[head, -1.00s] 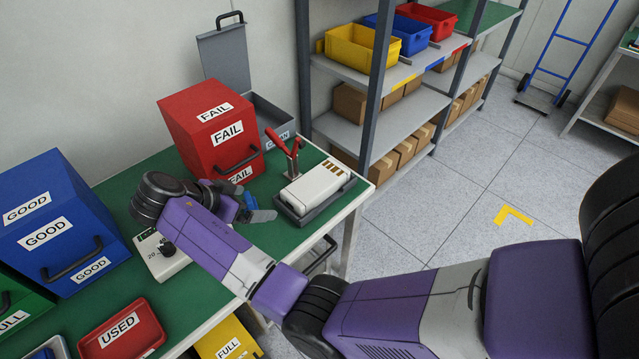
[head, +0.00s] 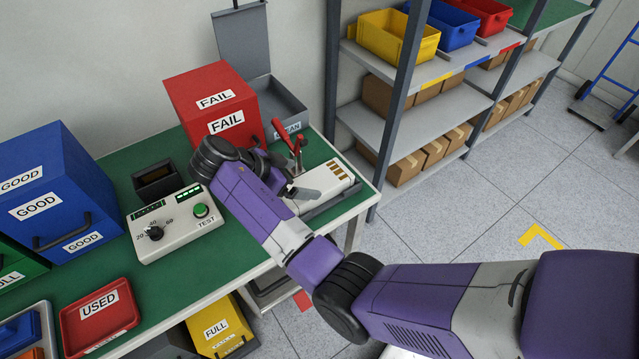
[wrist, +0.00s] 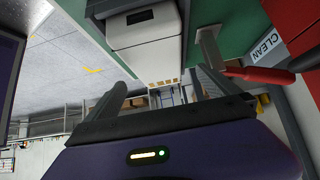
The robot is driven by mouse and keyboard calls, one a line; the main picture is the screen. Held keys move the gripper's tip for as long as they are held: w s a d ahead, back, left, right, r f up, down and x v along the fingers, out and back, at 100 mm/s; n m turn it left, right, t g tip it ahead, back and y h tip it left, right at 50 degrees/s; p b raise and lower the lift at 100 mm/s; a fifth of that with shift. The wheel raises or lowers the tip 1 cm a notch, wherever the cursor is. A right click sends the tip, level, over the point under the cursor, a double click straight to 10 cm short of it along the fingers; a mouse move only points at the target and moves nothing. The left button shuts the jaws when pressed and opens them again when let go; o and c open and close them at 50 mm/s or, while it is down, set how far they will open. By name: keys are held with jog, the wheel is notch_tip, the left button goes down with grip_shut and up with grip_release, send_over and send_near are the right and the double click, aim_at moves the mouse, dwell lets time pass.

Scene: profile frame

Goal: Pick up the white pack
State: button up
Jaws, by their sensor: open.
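The white pack (head: 332,178), with gold contacts at one end, lies in a grey holder (head: 322,206) at the right end of the green bench. In the wrist view the pack (wrist: 146,28) is at the top, just beyond the fingers. My gripper (head: 297,178) is at the pack's left end in the head view. In the wrist view my gripper (wrist: 158,88) is open, with nothing between its fingers. The arm hides part of the pack and holder. A red-handled clamp lever (head: 284,136) stands behind the pack, close to the gripper.
A red FAIL box (head: 212,92) and a grey CLEAN bin (head: 284,98) stand behind. A tester (head: 172,224), a blue GOOD box (head: 60,190) and a red USED tray (head: 98,312) are to the left. A shelf rack (head: 415,115) stands beyond the bench's right end.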

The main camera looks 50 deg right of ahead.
aim_at(314, 183)
jog(key=p+x, duration=0.1)
jog(key=x, duration=0.3)
jog(key=shift+s+d+f+p, duration=0.1)
jog(key=shift+s+f+p, duration=0.1)
jog(key=shift+s+p, duration=0.1)
jog(key=shift+d+f, duration=0.4)
jog(key=shift+f, duration=0.15)
jog(key=shift+r, duration=0.1)
jog(key=c, duration=1.9)
